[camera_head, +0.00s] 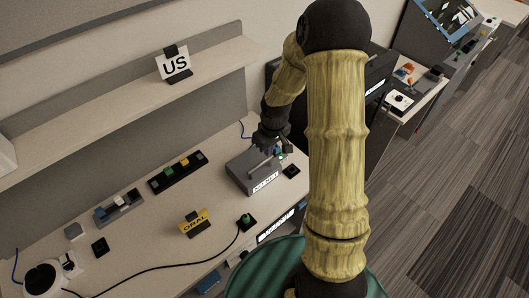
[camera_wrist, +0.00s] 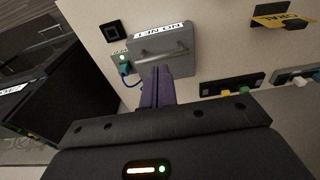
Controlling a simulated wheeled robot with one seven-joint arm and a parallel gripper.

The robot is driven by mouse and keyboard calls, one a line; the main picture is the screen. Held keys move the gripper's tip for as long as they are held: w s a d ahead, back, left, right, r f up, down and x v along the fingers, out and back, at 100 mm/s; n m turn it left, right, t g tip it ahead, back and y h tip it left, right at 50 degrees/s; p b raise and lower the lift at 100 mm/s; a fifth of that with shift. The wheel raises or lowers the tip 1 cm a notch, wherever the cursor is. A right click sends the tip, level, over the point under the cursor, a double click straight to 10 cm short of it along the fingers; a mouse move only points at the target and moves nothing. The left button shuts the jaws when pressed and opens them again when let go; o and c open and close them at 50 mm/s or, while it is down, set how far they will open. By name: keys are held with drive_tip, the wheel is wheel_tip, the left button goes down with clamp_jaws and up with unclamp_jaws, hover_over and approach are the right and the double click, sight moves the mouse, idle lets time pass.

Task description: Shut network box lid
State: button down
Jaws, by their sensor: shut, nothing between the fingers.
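The network box (camera_head: 238,178) is a grey box with a bar handle on its lid and a white label on its front. It stands on the bench, and it also shows in the wrist view (camera_wrist: 178,62). The lid looks flat over the box; I cannot tell whether a small gap is left. My gripper (camera_head: 270,148) is over the back of the box, close to the lid. In the wrist view its purple fingers (camera_wrist: 157,78) are together and empty, beside the handle. Whether they touch the lid is unclear.
A blue-green plug (camera_wrist: 124,69) and a black square socket (camera_wrist: 113,32) are beside the box. A yellow ORAL sign (camera_head: 195,222), a black block tray (camera_head: 178,173) and a US sign (camera_head: 174,66) on the shelf are nearby.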

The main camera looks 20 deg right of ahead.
drive_tip(key=shift+s+d+r, duration=0.2)
drive_tip(key=shift+s+r, duration=0.4)
drive_tip(key=shift+r, duration=0.35)
drive_tip(key=s+a+r+m, duration=0.2)
drive_tip(key=s+r, duration=0.3)
drive_tip(key=s, duration=0.2)
drive_tip(key=s+a+r+m+t, duration=0.1)
drive_tip(key=s+a+r+m, duration=0.1)
drive_tip(key=s+r, duration=0.3)
drive_tip(key=shift+s+a+m+h, duration=0.3)
drive_tip(key=shift+s, duration=0.65)
drive_tip(key=shift+r, duration=0.1)
